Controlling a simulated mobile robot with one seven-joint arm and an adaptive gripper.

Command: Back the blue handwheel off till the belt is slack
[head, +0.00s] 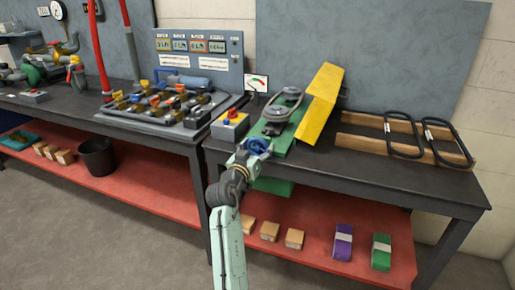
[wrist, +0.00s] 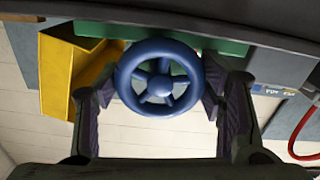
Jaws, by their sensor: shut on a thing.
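The blue handwheel (head: 258,146) is at the front end of a green base (head: 283,146) on the right-hand bench. In the wrist view the handwheel (wrist: 160,78) is seen face on, with spokes and a round hub. My gripper (wrist: 160,92) has one finger on each side of its rim and is shut on it. In the head view my gripper (head: 249,152) reaches the wheel from the front. The belt (head: 283,105) runs around pulleys on the green base. Its tension is too small to tell.
A control box with a red button (head: 230,125) stands close left of the handwheel. Two black belts (head: 403,135) lie on a wooden rack at right. A tray of motors and fittings (head: 172,105) is on the left bench. The front right benchtop is clear.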

